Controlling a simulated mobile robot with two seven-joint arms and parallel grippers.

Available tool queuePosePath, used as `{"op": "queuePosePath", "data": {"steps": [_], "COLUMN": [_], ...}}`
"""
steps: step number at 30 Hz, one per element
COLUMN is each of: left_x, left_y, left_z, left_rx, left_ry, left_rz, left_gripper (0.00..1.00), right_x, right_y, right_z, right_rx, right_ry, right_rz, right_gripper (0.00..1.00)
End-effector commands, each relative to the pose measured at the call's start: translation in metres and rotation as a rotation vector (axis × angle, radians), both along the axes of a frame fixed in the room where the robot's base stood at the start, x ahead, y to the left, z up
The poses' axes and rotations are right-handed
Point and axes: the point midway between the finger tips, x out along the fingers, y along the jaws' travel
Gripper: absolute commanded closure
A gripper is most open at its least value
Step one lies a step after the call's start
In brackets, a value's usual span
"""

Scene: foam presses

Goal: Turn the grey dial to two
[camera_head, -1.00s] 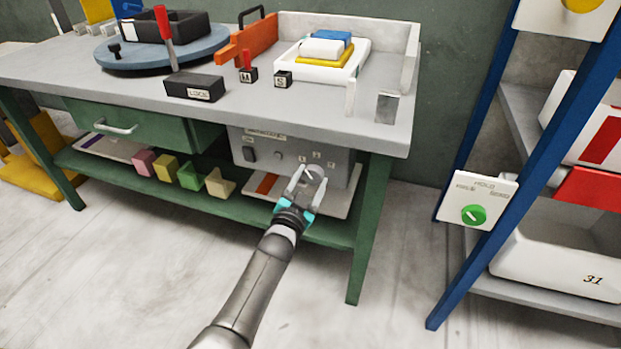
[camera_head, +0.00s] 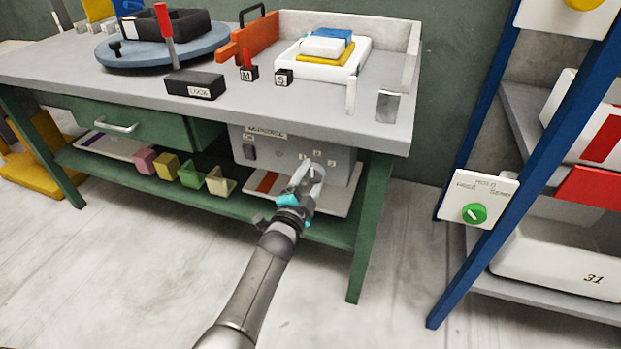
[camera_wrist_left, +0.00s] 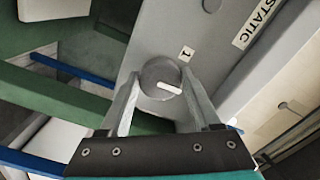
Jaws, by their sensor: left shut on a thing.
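The grey dial (camera_wrist_left: 160,78) sits between my left gripper's fingers (camera_wrist_left: 160,102) in the left wrist view. The gripper is shut on it. The dial's white pointer bar points right and slightly down there, away from the label 1 (camera_wrist_left: 186,53), which lies to its upper right. The right finger covers the panel beyond the pointer, so other numbers are hidden. In the head view my left gripper (camera_head: 308,177) is at the grey control box (camera_head: 345,168) under the table top, with small numbers above the dial. The dial is mostly hidden by the fingers there. My right gripper is not visible.
The green-legged table (camera_head: 230,112) overhangs the box. A black switch (camera_head: 250,152) is on the box's left. A lower shelf (camera_head: 240,204) runs beneath. A blue-framed rack (camera_head: 500,190) with a green dial (camera_head: 473,214) stands right. Floor between is clear.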

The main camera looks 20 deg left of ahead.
Motion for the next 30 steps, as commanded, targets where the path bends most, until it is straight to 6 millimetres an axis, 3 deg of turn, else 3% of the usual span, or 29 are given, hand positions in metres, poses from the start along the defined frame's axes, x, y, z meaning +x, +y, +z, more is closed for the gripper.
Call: {"op": "queuePosePath", "data": {"steps": [13,14,21,30], "left_x": [-0.0002,-0.0002,-0.0002,-0.0014], "left_y": [0.0006,0.0006,0.0004,0.0003], "left_z": [-0.0002,-0.0004,-0.0003,0.0000], "left_rx": [0.007,0.007,0.007,0.006], "left_ry": [0.001,0.001,0.000,0.000], "left_rz": [0.002,0.002,0.001,0.001], "left_gripper": [0.91,0.32,0.06,0.06], "right_x": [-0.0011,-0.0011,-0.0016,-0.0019], "right_y": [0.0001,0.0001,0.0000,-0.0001], "right_z": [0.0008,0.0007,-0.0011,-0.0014], "right_rx": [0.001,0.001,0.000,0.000], "right_ry": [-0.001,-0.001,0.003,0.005], "right_rz": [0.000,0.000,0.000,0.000], "right_gripper": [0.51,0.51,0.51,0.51]}}
